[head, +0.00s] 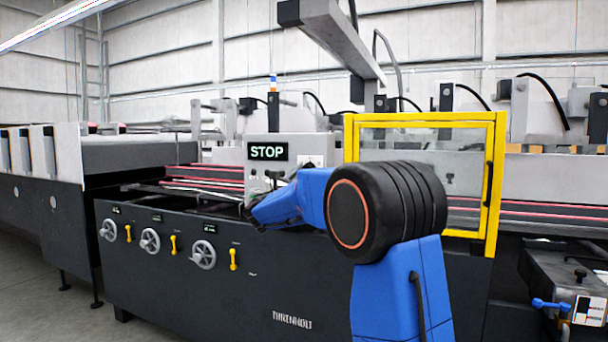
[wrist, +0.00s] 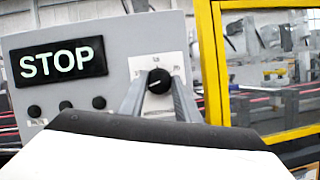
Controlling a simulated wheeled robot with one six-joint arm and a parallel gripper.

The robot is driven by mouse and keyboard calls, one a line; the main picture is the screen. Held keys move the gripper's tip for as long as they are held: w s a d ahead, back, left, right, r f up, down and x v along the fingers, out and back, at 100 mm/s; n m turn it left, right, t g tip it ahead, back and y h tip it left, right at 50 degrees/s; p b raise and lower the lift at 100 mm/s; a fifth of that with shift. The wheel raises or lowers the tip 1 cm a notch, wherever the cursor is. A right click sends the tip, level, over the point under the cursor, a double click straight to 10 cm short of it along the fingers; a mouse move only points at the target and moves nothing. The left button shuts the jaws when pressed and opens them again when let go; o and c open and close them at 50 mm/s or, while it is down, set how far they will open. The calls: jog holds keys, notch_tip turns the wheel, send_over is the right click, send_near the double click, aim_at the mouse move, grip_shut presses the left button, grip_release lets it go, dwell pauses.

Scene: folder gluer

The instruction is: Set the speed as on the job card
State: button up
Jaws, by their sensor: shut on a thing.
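The speed knob (wrist: 158,81) is a black round dial with a white pointer line, on a white scale plate (wrist: 145,66) on the grey control panel (wrist: 185,22). The pointer aims left and slightly down in the wrist view; the scale marks are too small to read. My gripper (wrist: 159,92) has its two grey fingers on either side of the knob, shut on it. In the head view my blue arm hides most of the gripper near the panel (head: 257,139). The display (wrist: 58,62) reads STOP. I cannot see a job card clearly.
A yellow-framed guard (head: 490,185) stands just right of the panel. Several black buttons (wrist: 66,105) sit below the display. Handwheels (head: 203,254) and yellow levers (head: 233,259) line the machine's dark front. The floor at the left is clear.

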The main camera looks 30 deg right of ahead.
jog(key=shift+w+a+r+m+g, duration=0.1)
jog(key=shift+m+g, duration=0.75)
jog(key=shift+m, duration=1)
jog(key=shift+w+f+m+g, duration=0.1)
jog(key=shift+m+g, duration=0.8)
jog(key=shift+m, duration=1)
jog(key=shift+a+r+m+g, duration=0.1)
jog(key=shift+m+g, duration=0.75)
jog(key=shift+m, duration=1.3)
jog(key=o, duration=1)
jog(key=v, duration=1.7)
jog(key=shift+a, duration=0.2)
